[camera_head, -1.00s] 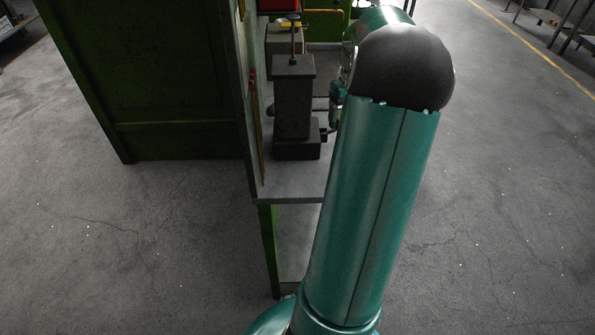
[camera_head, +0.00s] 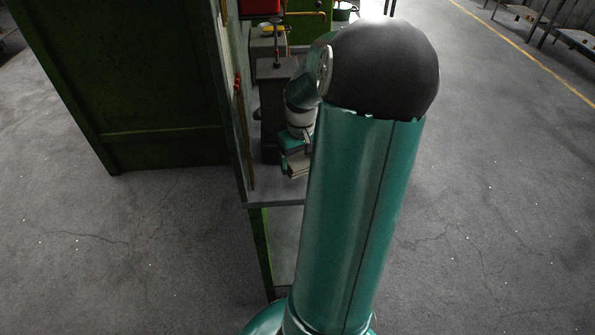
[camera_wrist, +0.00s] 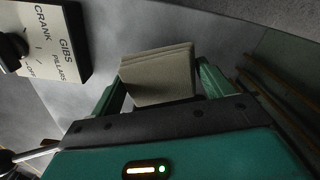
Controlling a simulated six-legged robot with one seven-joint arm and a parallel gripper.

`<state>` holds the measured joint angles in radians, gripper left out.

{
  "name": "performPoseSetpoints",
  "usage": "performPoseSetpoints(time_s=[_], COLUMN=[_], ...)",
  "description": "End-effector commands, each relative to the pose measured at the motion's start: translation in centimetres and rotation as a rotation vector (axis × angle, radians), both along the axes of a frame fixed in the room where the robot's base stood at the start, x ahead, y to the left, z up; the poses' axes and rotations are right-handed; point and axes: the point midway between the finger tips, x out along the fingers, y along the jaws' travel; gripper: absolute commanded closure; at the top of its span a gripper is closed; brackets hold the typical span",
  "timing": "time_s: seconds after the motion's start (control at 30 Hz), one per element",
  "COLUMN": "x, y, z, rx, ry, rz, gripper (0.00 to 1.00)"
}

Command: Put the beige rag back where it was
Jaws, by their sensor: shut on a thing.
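The beige rag (camera_wrist: 158,76) is a folded, flat-sided pad. In the wrist view it sits between the two green fingers of my gripper (camera_wrist: 160,88), which is shut on it. In the head view my gripper (camera_head: 296,164) shows left of my large green arm link, over the near end of the grey bench (camera_head: 277,189). A pale edge of the rag (camera_head: 299,170) seems to show there. I cannot tell whether the rag touches the bench top.
A dark block-shaped unit (camera_head: 272,95) stands on the bench behind my gripper. In the wrist view a labelled plate (camera_wrist: 45,38) with a black knob is at upper left. Wooden strips (camera_wrist: 275,100) lie at right. A tall green cabinet (camera_head: 130,85) is left. Open floor lies right.

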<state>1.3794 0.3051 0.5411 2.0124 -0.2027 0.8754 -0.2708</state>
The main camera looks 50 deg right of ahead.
Motion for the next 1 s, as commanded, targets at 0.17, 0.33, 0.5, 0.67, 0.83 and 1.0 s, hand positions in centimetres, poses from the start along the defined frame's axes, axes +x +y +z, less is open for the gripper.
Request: performPoseSetpoints(time_s=[0.17, 0.33, 0.5, 0.67, 0.83, 1.0], x=[0.4, 0.4, 0.4, 0.4, 0.4, 0.4], y=[1.1, 0.9, 0.8, 0.9, 0.8, 0.8], z=[-1.4, -3.9, -4.2, -4.3, -4.4, -4.4], rx=[0.003, 0.003, 0.000, 0.000, 0.000, 0.000], ry=[0.001, 0.002, 0.000, 0.000, 0.000, 0.000], rz=[0.003, 0.001, 0.000, 0.001, 0.000, 0.000], gripper=[0.39, 0.39, 0.39, 0.39, 0.00, 0.00])
